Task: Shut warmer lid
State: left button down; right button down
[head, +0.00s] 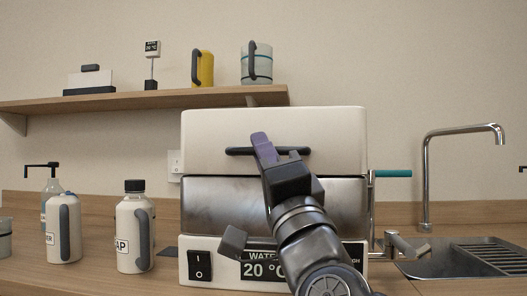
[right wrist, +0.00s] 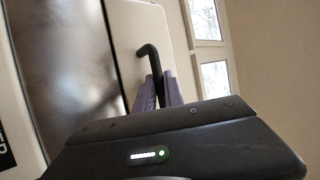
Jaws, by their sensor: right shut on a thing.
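The water warmer (head: 275,205) stands on the counter, with a metal front and a display reading 20 °C. Its cream lid (head: 330,135) is on top, and a black bar handle (head: 238,151) runs across the lid's front. My right gripper (head: 264,148) is at the handle, its purple fingers closed on the bar. In the right wrist view the lid (right wrist: 150,30) and the bent black handle (right wrist: 149,52) show, with the purple fingers (right wrist: 158,93) around the handle. The fingers hide part of the handle. My left gripper is not in view.
A sink (head: 470,258) with a tall faucet (head: 427,175) is at the right. A shelf (head: 140,101) with several items hangs above. A teal-handled lever (head: 393,173) sticks out from the warmer's right side.

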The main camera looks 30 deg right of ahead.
jog(key=c, duration=1.8)
grip_release()
jog(key=shift+w+d, duration=0.1)
jog(key=shift+o, duration=0.2)
jog(key=v, duration=0.8)
